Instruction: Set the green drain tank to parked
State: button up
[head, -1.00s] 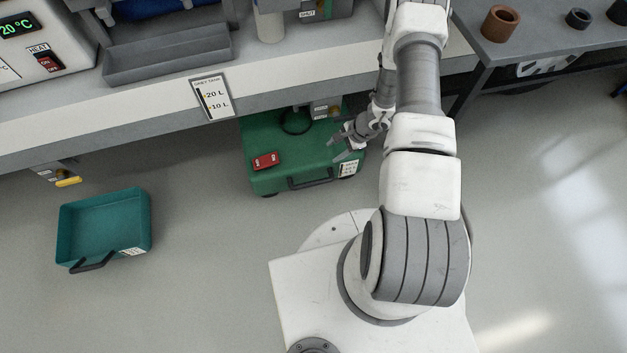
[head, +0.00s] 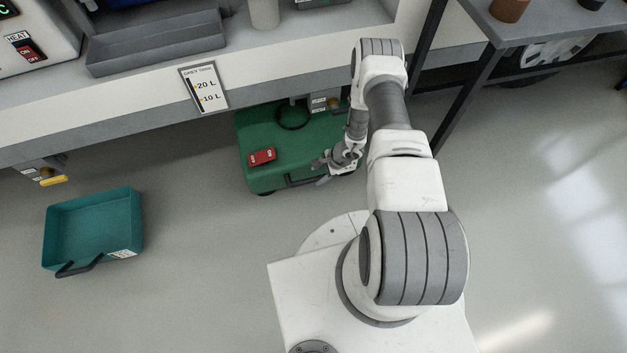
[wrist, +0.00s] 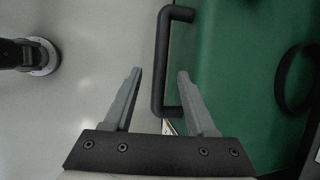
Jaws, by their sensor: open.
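The green drain tank (head: 265,179) stands on the floor, partly under the bench edge. Its top carries a red label or switch plate (head: 262,157) and a black ring (head: 292,115). A black handle (head: 300,182) is on its front side. In the wrist view the handle (wrist: 161,62) shows as a bar standing off the green tank (wrist: 230,60). My gripper (head: 322,170) is at the tank's front right corner. In the wrist view my gripper (wrist: 158,75) is open and empty, with the handle's near end between its fingers. I cannot tell whether they touch it.
A teal open tray (head: 92,228) with a black handle lies on the floor at left. The bench with a tank-level sign (head: 204,88) overhangs the tank. A yellow-handled valve (head: 54,181) hangs under the bench. A dark table leg (head: 462,100) stands at right.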

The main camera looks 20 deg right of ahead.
aim_at(312, 179)
jog(key=b+x, duration=0.1)
jog(key=x, duration=0.3)
jog(key=shift+f, duration=0.2)
jog(key=shift+c, duration=0.4)
grip_shut()
dwell(0.9)
